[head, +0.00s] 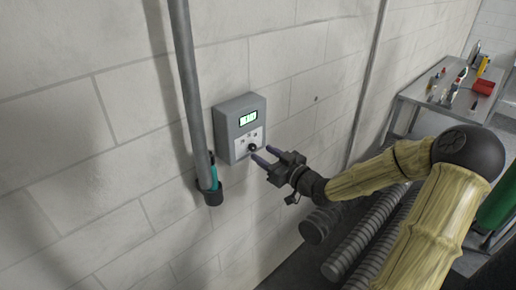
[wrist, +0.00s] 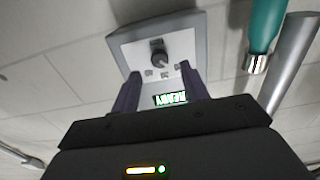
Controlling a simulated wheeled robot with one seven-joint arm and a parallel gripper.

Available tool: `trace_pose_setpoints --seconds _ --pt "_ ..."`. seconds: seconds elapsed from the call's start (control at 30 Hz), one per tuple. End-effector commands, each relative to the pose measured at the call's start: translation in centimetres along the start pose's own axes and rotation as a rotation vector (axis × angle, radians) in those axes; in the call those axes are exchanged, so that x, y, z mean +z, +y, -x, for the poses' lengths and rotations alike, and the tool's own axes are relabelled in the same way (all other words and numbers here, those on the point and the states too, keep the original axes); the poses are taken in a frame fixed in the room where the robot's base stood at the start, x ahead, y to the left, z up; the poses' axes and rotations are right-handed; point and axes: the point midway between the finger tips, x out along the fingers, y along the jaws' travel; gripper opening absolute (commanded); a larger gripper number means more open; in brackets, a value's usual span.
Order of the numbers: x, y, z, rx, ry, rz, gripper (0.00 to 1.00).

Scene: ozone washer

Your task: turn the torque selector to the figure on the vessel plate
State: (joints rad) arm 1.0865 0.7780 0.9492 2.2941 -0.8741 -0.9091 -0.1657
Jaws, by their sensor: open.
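The torque selector looks to be the small black knob (head: 252,147) on the white panel of a grey wall box (head: 233,129). In the wrist view the knob (wrist: 158,48) sits beyond the fingertips, with small marks beside it that are too small to read. I cannot make out a vessel plate.
A grey vertical pipe (head: 187,85) runs left of the box. A teal-handled tool (head: 213,171) stands in a black holder (head: 213,194) beside it. Ribbed hoses (head: 352,250) lie below my arm. A metal table (head: 444,91) with bottles and tools stands at the right.

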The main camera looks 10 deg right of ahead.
Motion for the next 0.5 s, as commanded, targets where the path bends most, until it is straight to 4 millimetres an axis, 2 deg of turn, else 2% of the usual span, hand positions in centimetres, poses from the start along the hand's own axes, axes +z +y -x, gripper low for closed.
trace_pose_setpoints --seconds 0.1,0.2,0.5 --pt "-0.2 -0.1 -1.9 -0.003 0.001 -0.002 0.45" --pt "-0.1 0.0 -3.0 -0.001 0.001 -0.002 0.45" --pt "0.0 0.0 -3.6 0.000 -0.001 -0.001 0.45"
